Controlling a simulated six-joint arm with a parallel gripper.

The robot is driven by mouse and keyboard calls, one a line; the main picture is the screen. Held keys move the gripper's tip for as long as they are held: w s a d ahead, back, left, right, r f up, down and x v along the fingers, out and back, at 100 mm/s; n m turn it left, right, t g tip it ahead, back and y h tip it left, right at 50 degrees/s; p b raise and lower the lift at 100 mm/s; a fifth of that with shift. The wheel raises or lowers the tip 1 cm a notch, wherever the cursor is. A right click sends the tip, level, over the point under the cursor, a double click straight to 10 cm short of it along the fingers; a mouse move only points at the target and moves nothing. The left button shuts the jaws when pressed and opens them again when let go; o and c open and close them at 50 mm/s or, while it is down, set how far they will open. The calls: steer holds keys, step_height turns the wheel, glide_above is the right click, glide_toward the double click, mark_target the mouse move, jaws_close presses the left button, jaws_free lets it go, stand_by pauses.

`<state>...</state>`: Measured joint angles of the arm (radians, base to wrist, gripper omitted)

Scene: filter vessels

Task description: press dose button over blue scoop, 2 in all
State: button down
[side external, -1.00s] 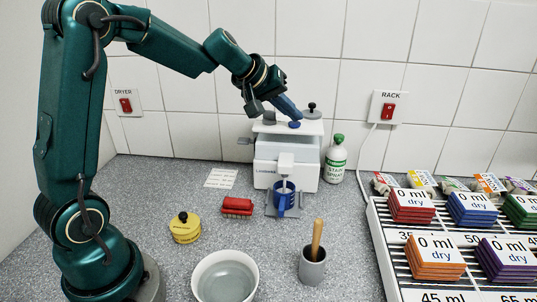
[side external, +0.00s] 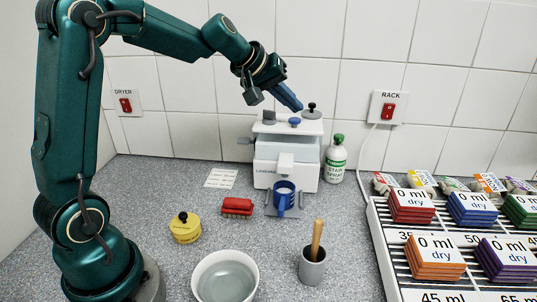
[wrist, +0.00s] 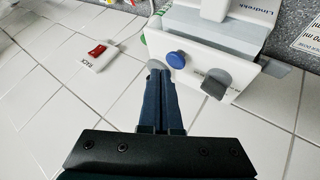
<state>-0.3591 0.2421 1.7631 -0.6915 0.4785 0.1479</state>
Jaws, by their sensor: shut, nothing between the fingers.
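The white dosing machine (side external: 286,165) stands against the tiled wall. Its round blue dose button (side external: 294,122) is on the top face, and it also shows in the wrist view (wrist: 177,60). The blue scoop (side external: 283,197), a cup with a handle toward the camera, sits under the spout on the machine's grey stand. What it holds cannot be made out. My gripper (side external: 298,106) is shut and empty, its fingertips just above the button and apart from it. The wrist view shows both blue fingers (wrist: 160,82) together.
A green-white bottle (side external: 336,160) stands right of the machine. A red brush (side external: 237,206), yellow pot (side external: 185,228), white bowl (side external: 225,278) and mortar (side external: 312,266) stand in front. A rack (side external: 385,240) is at right.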

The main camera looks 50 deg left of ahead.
mark_target(291, 121)
steer(key=shift+r, duration=2.5)
steer(key=s+d+r+m, duration=0.3)
steer(key=s+d+m, duration=0.1)
steer(key=s+d, duration=0.6)
steer(key=s+f+m+g, duration=0.3)
steer(key=s+f, duration=0.9)
steer(key=s, duration=0.4)
steer(key=shift+s+a+f+m+g+y, duration=0.15)
steer(key=shift+f+m+g+y, duration=0.2)
steer(key=shift+m, duration=0.35)
